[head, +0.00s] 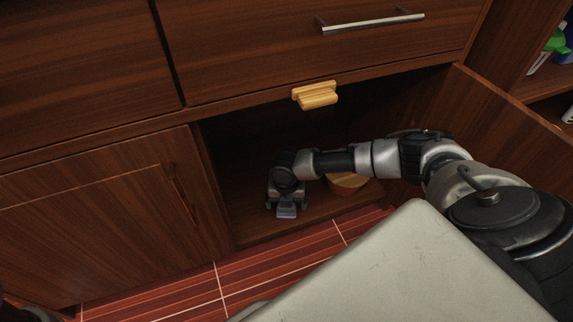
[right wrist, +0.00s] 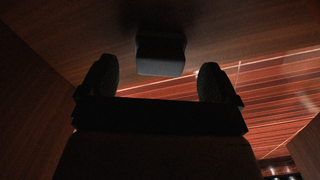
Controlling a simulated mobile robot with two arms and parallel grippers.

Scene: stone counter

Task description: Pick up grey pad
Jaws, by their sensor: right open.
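The grey pad (head: 287,211) is a small block on the floor of the open lower cabinet, near its front edge. In the right wrist view the grey pad (right wrist: 160,54) lies ahead of my fingers, about midway between them, dark and poorly lit. My right gripper (head: 286,200) reaches into the cabinet and hangs just above and behind the pad. In the right wrist view its two fingers (right wrist: 157,78) are spread with nothing held. Whether they touch the pad cannot be told. My left gripper is not visible.
A yellow block-like object (head: 316,95) is at the cabinet's top edge. The right door (head: 520,135) stands open; the left door (head: 110,215) is shut. Red floor (head: 280,262) lies in front.

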